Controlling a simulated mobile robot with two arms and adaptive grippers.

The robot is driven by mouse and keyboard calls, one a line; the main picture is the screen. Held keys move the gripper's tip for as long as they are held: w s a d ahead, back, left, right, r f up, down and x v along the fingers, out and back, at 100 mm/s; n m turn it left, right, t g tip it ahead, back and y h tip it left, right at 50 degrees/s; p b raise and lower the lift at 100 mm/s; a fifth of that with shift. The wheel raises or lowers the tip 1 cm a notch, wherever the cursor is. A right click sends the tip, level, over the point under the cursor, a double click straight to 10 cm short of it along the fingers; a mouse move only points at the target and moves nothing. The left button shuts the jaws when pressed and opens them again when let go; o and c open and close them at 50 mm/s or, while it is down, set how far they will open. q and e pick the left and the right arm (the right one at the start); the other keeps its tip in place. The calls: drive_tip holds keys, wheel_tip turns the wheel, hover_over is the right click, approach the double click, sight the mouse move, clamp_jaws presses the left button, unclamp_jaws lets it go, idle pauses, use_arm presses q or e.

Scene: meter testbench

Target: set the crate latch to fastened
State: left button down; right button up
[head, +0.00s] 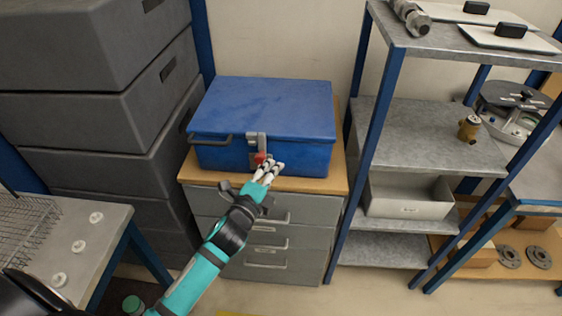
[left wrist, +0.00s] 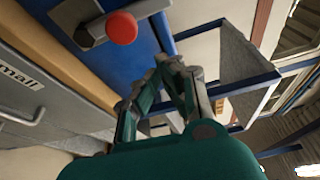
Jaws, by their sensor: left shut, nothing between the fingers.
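A blue crate (head: 262,105) with its lid down stands on a wooden-topped drawer cabinet. Its grey metal latch (head: 257,142) with a red knob (head: 261,158) is on the front face. In the left wrist view the latch plate (left wrist: 88,22) and the round red knob (left wrist: 122,28) show close up at the upper left. My left gripper (head: 275,165) is just right of the red knob, its fingers shut and empty. In the left wrist view the left gripper (left wrist: 172,66) points towards the blue front, beside the knob; whether it touches the crate I cannot tell. My right gripper is not in view.
The drawer cabinet (head: 305,225) with protruding handles is below the crate. Stacked dark grey bins (head: 75,60) stand close on the left. A metal shelf unit (head: 385,125) stands on the right. The floor in front is mostly clear.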

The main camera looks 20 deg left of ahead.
use_arm(q)
drive_tip(key=s, duration=0.3)
drive_tip(key=shift+d+r, duration=0.1)
drive_tip(key=shift+d, duration=0.15)
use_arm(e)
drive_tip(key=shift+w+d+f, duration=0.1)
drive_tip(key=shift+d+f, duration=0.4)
use_arm(q)
drive_tip(key=shift+s, duration=0.1)
